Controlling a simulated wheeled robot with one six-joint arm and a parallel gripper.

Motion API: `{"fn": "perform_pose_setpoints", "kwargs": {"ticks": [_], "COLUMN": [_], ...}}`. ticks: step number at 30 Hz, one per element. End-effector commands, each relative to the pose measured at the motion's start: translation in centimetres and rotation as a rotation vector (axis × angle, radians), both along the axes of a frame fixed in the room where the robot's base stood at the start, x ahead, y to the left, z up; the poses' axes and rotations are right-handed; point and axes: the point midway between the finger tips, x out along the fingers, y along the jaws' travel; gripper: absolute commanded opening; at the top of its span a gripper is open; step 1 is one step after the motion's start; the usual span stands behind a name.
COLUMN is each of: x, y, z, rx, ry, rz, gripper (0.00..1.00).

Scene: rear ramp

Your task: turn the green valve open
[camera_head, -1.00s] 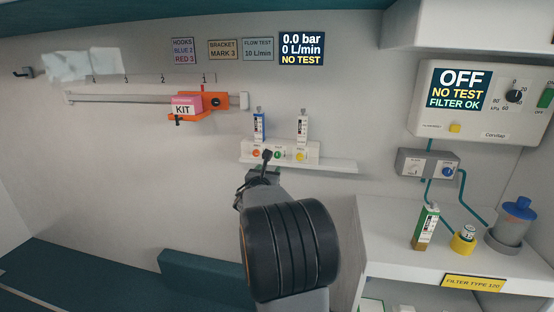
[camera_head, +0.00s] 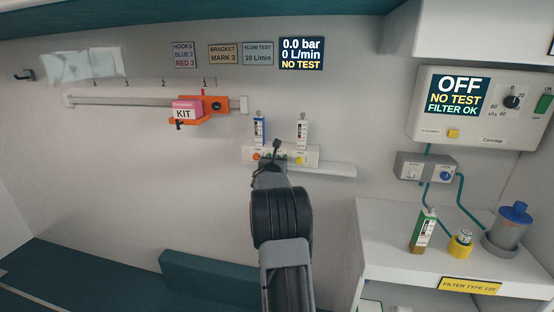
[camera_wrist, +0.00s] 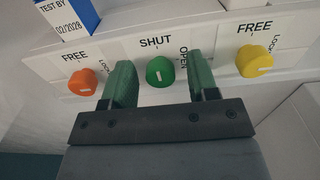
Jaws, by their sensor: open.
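The green valve (camera_wrist: 160,70) is a round knob on the white wall panel, below the word SHUT, with OPEN printed to its right. Its white mark appears roughly upright, toward SHUT. In the wrist view my gripper (camera_wrist: 162,84) is open, with one green finger on each side of the knob and a gap on both sides. I cannot tell how far the fingertips are from the panel. In the head view my arm and gripper (camera_head: 274,158) largely hide the green valve.
An orange knob (camera_wrist: 82,82) sits left of the valve and a yellow knob (camera_wrist: 254,61) right, both marked FREE. The wall display (camera_head: 301,53) reads 0.0 bar, 0 L/min, NO TEST.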

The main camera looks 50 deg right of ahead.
Motion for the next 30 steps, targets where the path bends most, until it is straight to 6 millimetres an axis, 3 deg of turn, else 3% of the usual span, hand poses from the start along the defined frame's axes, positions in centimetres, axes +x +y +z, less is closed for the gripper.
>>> {"fn": "perform_pose_setpoints", "kwargs": {"ticks": [9, 24, 30], "x": [0.09, 0.08, 0.08], "y": [-0.16, -0.14, -0.14], "z": [0.03, 0.03, -0.14], "rx": [-0.001, 0.0, 0.007], "ry": [-0.001, -0.001, -0.012], "rz": [0.0, 0.0, 0.0], "gripper": [0.54, 0.07, 0.06]}}
